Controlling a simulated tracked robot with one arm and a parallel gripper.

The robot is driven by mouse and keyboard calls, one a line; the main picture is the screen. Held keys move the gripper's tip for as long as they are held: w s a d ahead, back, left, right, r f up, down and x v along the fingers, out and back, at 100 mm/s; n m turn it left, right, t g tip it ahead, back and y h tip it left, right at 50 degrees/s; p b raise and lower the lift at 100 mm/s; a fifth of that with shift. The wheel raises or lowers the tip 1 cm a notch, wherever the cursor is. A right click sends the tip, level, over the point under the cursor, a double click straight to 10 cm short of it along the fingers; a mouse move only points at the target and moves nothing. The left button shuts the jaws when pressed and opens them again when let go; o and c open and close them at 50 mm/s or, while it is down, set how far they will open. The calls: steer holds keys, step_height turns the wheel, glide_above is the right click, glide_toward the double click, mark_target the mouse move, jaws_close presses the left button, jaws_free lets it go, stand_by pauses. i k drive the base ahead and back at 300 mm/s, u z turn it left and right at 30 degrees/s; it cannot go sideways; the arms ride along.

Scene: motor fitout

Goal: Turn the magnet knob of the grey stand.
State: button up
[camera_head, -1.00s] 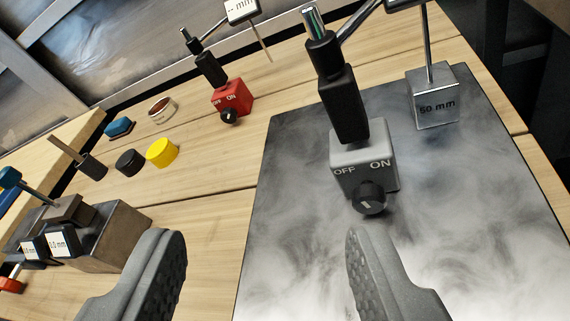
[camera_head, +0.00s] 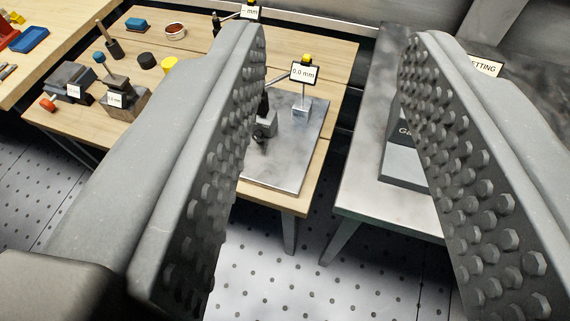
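The grey stand (camera_head: 268,123) sits on a steel plate (camera_head: 285,165) on the wooden bench, small and distant in the view. Its dark magnet knob (camera_head: 260,139) is on the front, close beside the edge of my left finger; its pointer and the OFF/ON marks are too small to read. Part of the stand's post is hidden behind that finger. A gauge display (camera_head: 304,72) on the stand reads 0.0 mm. My gripper (camera_head: 332,45) is wide open and empty, with studded fingers large in the foreground, well apart from the stand.
A small metal block (camera_head: 300,108) stands on the plate. A grey table (camera_head: 385,205) with a dark block lies right, across a gap. A yellow cap (camera_head: 169,63), black cap (camera_head: 146,59), and labelled blocks (camera_head: 128,100) sit left. Perforated floor (camera_head: 270,265) shows in front.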

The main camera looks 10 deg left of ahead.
mark_target(258, 135)
steer(key=u, duration=0.05)
steer(key=k, duration=0.2)
steer(key=u, duration=0.9)
steer(key=i, duration=0.5)
steer(key=u, duration=0.2)
